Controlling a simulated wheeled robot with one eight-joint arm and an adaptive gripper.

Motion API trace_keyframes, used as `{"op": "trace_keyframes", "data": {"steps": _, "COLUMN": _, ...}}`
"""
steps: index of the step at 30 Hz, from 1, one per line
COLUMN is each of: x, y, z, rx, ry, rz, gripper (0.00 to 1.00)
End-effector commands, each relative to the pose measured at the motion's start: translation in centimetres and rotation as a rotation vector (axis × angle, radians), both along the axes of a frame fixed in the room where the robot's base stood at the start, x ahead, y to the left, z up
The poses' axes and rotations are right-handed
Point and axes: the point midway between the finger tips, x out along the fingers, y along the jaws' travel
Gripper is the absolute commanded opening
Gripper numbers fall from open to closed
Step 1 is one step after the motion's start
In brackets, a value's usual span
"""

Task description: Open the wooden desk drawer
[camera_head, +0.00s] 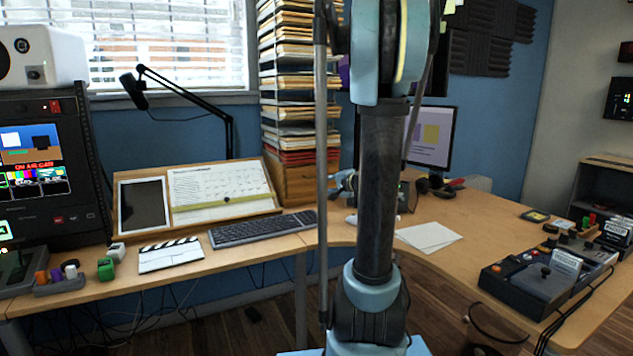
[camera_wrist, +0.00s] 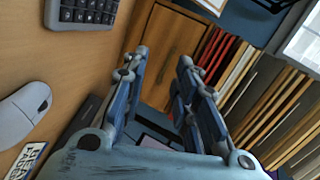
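The wooden drawer unit (camera_head: 295,186) stands on the desk in the head view, beneath a tall stack of files. Its right side is hidden behind my arm. In the wrist view its brown wooden front (camera_wrist: 172,45) shows, tilted, beyond my fingertips; it appears closed. My gripper (camera_wrist: 163,62) is open with nothing between its fingers, pointing toward the wooden front; the gap to it is hard to judge. In the head view my gripper (camera_head: 345,184) is partly hidden by my arm, just right of the drawer unit.
The stacked files (camera_head: 286,85) rise above the drawer unit. A keyboard (camera_head: 262,228) lies in front of it, and a white mouse (camera_wrist: 24,113) is near my gripper. A monitor (camera_head: 435,135) stands to the right. White paper (camera_head: 428,237) lies on the desk (camera_head: 345,235).

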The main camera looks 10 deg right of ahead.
Motion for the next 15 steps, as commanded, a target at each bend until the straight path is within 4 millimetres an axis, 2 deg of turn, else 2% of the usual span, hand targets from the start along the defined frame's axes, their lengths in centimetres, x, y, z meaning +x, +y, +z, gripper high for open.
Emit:
{"op": "trace_keyframes", "data": {"steps": 3, "x": 2.1, "y": -2.1, "z": 0.5, "rx": 0.082, "ry": -0.034, "rz": -0.066, "gripper": 0.27}}
{"op": "trace_keyframes", "data": {"steps": 6, "x": 3.1, "y": -3.3, "z": 0.7, "rx": 0.128, "ry": -0.054, "rz": -0.101, "gripper": 0.27}}
{"op": "trace_keyframes", "data": {"steps": 10, "x": 3.8, "y": -4.0, "z": 0.8, "rx": 0.157, "ry": -0.065, "rz": -0.124, "gripper": 0.27}}
{"op": "trace_keyframes", "data": {"steps": 15, "x": 4.8, "y": -3.8, "z": 0.6, "rx": 0.163, "ry": -0.067, "rz": -0.126, "gripper": 0.27}}
